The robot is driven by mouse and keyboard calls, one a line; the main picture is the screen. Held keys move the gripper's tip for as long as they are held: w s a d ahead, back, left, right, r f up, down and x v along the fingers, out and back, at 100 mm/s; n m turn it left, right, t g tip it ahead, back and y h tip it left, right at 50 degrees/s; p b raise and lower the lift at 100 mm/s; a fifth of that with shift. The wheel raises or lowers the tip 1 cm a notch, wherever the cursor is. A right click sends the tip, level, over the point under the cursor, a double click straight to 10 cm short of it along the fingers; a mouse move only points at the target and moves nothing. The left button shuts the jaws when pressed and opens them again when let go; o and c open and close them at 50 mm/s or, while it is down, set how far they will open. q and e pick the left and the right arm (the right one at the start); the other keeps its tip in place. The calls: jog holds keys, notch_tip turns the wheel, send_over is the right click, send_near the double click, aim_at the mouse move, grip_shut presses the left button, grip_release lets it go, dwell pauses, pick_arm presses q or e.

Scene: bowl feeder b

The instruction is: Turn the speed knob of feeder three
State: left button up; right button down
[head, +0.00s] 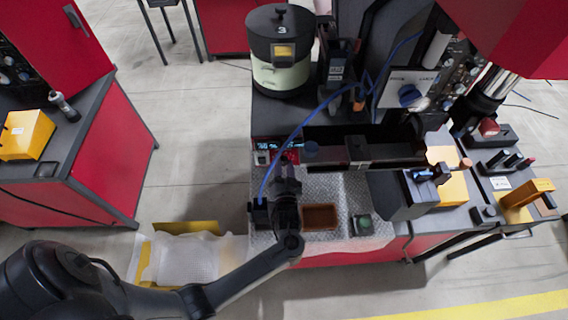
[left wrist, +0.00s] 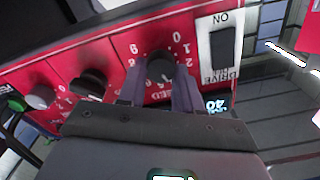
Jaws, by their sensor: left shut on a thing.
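Feeder three (head: 283,75) is a round bowl with a black lid marked 3, on a dark base at the upper middle of the head view. In the left wrist view the panel appears upside down. My left gripper (left wrist: 162,92) is shut on a black knob (left wrist: 161,66) ringed by a number scale, one finger on each side. The knob's pointer is hard to make out. My right gripper is not visible.
On the panel, a black DRIVE switch (left wrist: 222,48) and a lit display (left wrist: 214,105) sit beside the held knob. Other knobs (left wrist: 88,82) are on its other side. A blue cable (head: 292,140) runs down past my gripper. A brown tray (head: 320,217) lies on the mat below.

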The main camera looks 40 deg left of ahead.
pick_arm(q)
jog(key=shift+m, duration=0.4)
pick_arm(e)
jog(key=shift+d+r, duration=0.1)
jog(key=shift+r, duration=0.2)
pick_arm(q)
jog(key=o, duration=1)
jog(key=shift+o, duration=0.2)
